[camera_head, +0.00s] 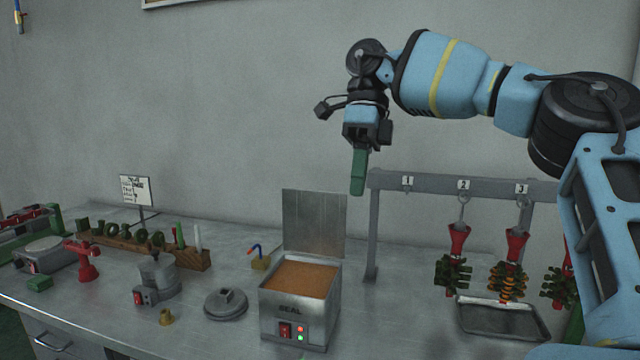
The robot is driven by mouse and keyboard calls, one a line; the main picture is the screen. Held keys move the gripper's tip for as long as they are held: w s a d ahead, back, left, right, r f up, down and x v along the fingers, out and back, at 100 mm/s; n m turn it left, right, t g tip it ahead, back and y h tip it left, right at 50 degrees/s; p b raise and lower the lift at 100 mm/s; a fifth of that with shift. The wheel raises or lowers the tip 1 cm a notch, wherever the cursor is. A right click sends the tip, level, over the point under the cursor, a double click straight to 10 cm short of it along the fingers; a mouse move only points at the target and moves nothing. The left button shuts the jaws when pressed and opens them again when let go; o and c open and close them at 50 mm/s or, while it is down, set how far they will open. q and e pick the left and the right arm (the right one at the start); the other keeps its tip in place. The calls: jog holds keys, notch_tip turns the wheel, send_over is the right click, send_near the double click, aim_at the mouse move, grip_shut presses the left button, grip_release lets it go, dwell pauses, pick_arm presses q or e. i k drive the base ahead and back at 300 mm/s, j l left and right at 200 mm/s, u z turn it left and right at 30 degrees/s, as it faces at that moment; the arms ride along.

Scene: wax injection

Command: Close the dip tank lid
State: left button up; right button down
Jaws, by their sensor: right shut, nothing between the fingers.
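My right gripper (358,190) has green fingers that are shut and empty. It points down, in the air above and to the right of the lid, apart from it. My left gripper is not in view.
A grey rack (430,184) numbered 1 to 3 holds red-topped wax trees (458,240) over a tray (490,318) on the right. A round grey lid (226,303), a small pot (157,278) and a wooden block (190,256) stand left of the tank.

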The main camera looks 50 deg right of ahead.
aim_at(314, 222)
jog(key=i+l, duration=0.3)
jog(key=l, duration=0.15)
jog(key=i+l, duration=0.6)
jog(key=l, duration=0.25)
